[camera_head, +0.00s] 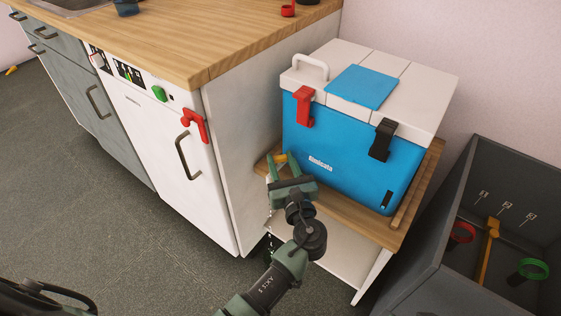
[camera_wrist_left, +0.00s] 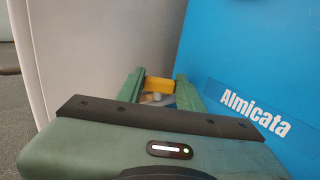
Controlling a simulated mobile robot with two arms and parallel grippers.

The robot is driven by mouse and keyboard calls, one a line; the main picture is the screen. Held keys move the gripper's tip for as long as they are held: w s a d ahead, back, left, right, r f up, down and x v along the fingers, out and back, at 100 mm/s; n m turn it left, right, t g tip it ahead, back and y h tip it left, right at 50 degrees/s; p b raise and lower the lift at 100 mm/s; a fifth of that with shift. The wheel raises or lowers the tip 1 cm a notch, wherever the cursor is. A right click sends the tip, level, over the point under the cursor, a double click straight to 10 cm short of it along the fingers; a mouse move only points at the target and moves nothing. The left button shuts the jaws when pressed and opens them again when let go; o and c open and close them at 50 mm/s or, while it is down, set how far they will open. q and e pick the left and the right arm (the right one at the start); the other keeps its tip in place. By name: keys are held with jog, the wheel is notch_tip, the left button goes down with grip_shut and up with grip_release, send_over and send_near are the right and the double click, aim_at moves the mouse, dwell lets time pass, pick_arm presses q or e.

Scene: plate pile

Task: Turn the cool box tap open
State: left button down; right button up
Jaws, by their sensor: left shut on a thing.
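The cool box (camera_head: 345,150) has a blue body, a white lid with a blue panel, and a white handle. It stands upright on a low wooden-topped stand. Its small yellow tap (camera_head: 280,158) is low at the box's left end, and it also shows in the left wrist view (camera_wrist_left: 158,86). My left gripper (camera_head: 281,163) reaches in from below, its green fingers on both sides of the yellow tap and shut on it. The tap's lower part is mostly hidden by the fingers and gripper body. My right gripper is not in view.
A white appliance (camera_head: 150,130) under a wooden counter (camera_head: 190,45) stands close on the left of the box. A grey open bin (camera_head: 460,200) with several coloured items is at the right. The wooden stand (camera_head: 375,232) extends under the box.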

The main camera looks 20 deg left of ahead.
pick_arm(q)
jog(key=shift+y, duration=0.3)
jog(key=c, duration=0.9)
grip_release()
